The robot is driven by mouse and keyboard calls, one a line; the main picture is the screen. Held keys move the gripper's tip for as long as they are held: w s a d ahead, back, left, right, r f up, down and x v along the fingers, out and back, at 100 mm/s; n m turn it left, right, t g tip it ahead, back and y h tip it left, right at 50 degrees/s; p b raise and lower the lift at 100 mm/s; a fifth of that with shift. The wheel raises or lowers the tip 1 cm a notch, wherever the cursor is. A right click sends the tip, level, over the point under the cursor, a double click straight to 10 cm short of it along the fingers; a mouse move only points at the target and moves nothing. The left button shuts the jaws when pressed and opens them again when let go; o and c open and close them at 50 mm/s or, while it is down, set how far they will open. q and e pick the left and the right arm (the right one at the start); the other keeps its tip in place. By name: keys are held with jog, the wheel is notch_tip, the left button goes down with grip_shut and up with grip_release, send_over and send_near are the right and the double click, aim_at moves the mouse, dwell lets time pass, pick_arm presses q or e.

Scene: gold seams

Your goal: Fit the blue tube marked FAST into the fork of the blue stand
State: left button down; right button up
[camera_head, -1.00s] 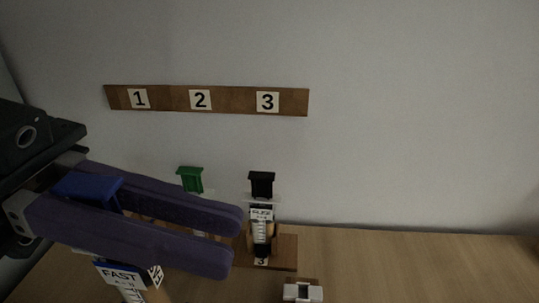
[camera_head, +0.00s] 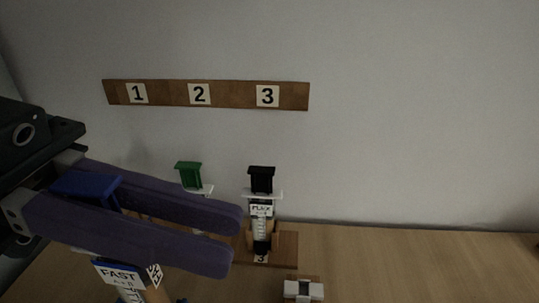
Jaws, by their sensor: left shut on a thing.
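My left gripper (camera_head: 236,241) reaches in from the left with two long purple fingers. It is shut on the blue tube, whose blue flanged top (camera_head: 87,188) shows above the fingers and whose FAST label (camera_head: 119,275) shows below them. The tube's middle is hidden by the near finger, and its lower end is cut off by the frame. A wooden upright (camera_head: 157,292) and small blue patches show by the tube at the bottom edge. They may be part of the blue stand, but I cannot tell whether the tube is inside its fork. My right gripper is not in view.
A black-topped tube (camera_head: 261,208) stands upright in a wooden stand marked 3. A green-topped tube (camera_head: 189,175) stands behind my fingers. A numbered board (camera_head: 206,95) hangs on the wall. The right tabletop (camera_head: 420,265) is clear.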

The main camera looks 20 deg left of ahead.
pick_arm(q)
jog(key=shift+f+b, duration=0.5)
jog(key=shift+b, duration=0.3)
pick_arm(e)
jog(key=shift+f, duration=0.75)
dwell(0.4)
pick_arm(q)
jog(key=c, duration=0.8)
grip_release()
jog(key=shift+o, duration=0.2)
jog(key=shift+f, duration=0.1)
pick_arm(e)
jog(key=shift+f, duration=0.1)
pick_arm(q)
jog(key=shift+f+b, duration=0.1)
jog(key=shift+b, duration=0.2)
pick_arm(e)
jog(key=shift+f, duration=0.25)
pick_arm(q)
jog(key=shift+a, duration=0.1)
jog(key=shift+v, duration=2.4)
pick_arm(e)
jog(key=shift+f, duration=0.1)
pick_arm(q)
jog(key=shift+a, duration=0.1)
